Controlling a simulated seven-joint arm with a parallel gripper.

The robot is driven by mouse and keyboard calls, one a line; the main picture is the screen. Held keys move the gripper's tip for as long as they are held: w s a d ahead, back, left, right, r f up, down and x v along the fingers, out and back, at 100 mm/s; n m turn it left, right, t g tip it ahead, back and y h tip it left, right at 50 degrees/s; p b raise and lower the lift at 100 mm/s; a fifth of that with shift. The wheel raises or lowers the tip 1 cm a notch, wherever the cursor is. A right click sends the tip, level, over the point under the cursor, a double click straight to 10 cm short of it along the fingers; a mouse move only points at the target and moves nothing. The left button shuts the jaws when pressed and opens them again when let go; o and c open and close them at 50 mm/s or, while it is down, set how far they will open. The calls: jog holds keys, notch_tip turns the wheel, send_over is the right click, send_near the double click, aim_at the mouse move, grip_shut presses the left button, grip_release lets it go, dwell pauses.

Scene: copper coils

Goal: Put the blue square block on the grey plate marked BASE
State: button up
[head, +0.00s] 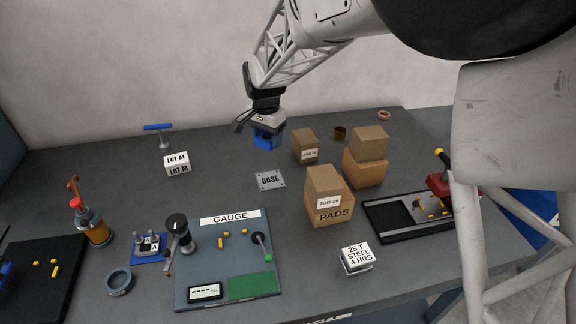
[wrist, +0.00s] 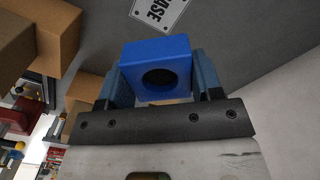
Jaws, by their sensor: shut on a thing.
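The blue square block (head: 264,141) has a round hole in its face, seen clearly in the wrist view (wrist: 157,53). My gripper (head: 262,130) is shut on it, with one finger on each side of the block in the wrist view (wrist: 156,78). The grey plate marked BASE (head: 269,186) lies flat on the table, below the block in the head view. In the wrist view the plate (wrist: 160,10) shows just beyond the block, partly cut off by the frame's top edge. The head view does not show clearly how high the block is held.
Cardboard boxes (head: 327,207) stand to the right of the plate, with more boxes (head: 366,169) behind. A white LOT M box (head: 177,163) stands to the left. A GAUGE board (head: 202,282) lies in front.

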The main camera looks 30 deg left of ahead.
send_over(270, 180)
jog(key=shift+w+f, duration=0.1)
jog(key=shift+f, duration=2.05)
jog(key=shift+f, duration=3.15)
jog(key=shift+f, duration=1.85)
jog(key=shift+f, duration=0.1)
jog(key=o, duration=1.1)
